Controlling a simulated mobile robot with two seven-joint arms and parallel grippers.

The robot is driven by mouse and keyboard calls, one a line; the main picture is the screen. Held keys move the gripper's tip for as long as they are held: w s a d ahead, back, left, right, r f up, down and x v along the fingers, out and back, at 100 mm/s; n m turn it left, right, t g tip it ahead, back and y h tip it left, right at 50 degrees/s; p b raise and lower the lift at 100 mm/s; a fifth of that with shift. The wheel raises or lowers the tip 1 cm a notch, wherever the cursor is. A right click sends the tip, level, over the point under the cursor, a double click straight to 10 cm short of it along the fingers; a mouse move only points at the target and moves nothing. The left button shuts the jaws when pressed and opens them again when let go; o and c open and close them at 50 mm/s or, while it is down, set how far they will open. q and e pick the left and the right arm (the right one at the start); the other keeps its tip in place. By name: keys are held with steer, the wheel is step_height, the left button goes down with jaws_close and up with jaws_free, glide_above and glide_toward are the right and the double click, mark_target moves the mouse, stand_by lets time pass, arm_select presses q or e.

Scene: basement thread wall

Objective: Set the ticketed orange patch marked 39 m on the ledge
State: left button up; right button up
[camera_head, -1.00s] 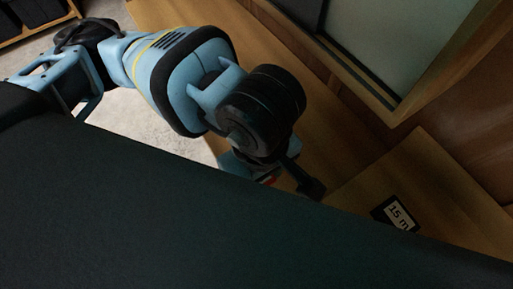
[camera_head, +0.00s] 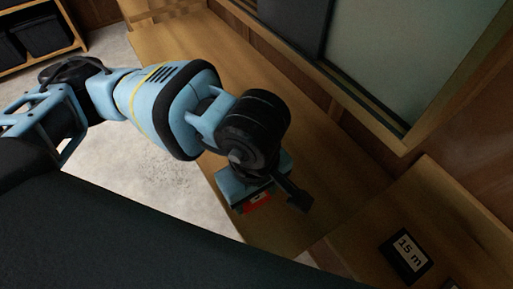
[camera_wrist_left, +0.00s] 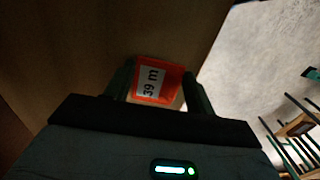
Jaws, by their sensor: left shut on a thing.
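The orange patch (camera_wrist_left: 172,84) has a white ticket reading 39 m and sits between the two fingers of my left gripper (camera_wrist_left: 158,90) in the left wrist view. The gripper is shut on it. In the head view, a red-orange bit of the patch (camera_head: 257,203) shows under the left gripper (camera_head: 272,196), over the wooden surface near its edge. I cannot tell whether the patch touches the wood. A wooden ledge (camera_head: 362,245) at lower right bears a black piece ticketed 15 m (camera_head: 406,256). My right gripper is not in view.
A long wooden bench top (camera_head: 325,170) runs along the wall under a framed panel (camera_head: 400,60). Part of another dark item (camera_head: 451,284) shows at the bottom edge. Pale floor (camera_head: 135,160) lies left. A shelf with black bins (camera_head: 40,45) stands at upper left.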

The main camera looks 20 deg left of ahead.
mark_target(256, 199)
arm_select(q)
steer(key=shift+f, duration=0.15)
steer(key=shift+f+b, duration=0.25)
steer(key=shift+b, duration=0.05)
steer(key=o, duration=1)
steer(key=shift+r, duration=0.1)
steer(key=shift+c, duration=0.2)
steer(key=shift+r, duration=0.1)
step_height(256, 199, up, 12)
steer(key=shift+r+p, duration=0.15)
steer(key=shift+p, duration=0.2)
steer(key=shift+w, duration=0.2)
